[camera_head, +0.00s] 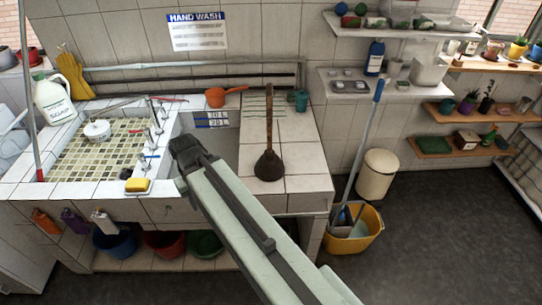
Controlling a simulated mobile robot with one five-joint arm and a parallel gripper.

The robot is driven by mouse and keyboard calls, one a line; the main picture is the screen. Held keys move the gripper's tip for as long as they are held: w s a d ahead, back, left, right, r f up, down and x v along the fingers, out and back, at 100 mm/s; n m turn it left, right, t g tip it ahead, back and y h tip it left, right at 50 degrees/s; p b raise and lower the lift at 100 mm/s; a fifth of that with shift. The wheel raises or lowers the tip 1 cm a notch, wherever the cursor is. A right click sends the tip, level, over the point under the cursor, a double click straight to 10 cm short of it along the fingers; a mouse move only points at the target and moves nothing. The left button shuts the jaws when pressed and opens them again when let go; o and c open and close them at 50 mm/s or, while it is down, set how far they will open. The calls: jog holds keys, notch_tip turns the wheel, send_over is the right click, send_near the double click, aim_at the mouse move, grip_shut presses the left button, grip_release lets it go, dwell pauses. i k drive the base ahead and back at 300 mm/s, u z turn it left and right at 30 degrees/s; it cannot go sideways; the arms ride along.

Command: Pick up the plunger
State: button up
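The plunger (268,165) stands upright on the white tiled counter, to the right of the sink. It has a dark rubber cup at the bottom and a long thin dark brown handle reaching up in front of the tiled wall. My arm reaches in from the lower right, and its dark far end (188,150) is over the counter's front part, left of the plunger and apart from it in the picture. I cannot make out gripper fingers there, or whether anything is held.
The tiled sink (75,160) is at left, with a yellow sponge (137,185) on its front edge. An orange pan (216,97) and a teal cup (301,99) stand behind the plunger. A yellow mop bucket (365,232) stands on the floor at right. Counter around the plunger is clear.

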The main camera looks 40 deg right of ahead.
aim_at(269, 168)
jog(key=k, duration=1.25)
jog(key=z, duration=0.55)
jog(key=i, duration=1)
jog(key=u, duration=2.1)
jog(key=k, duration=0.2)
jog(key=u, duration=0.2)
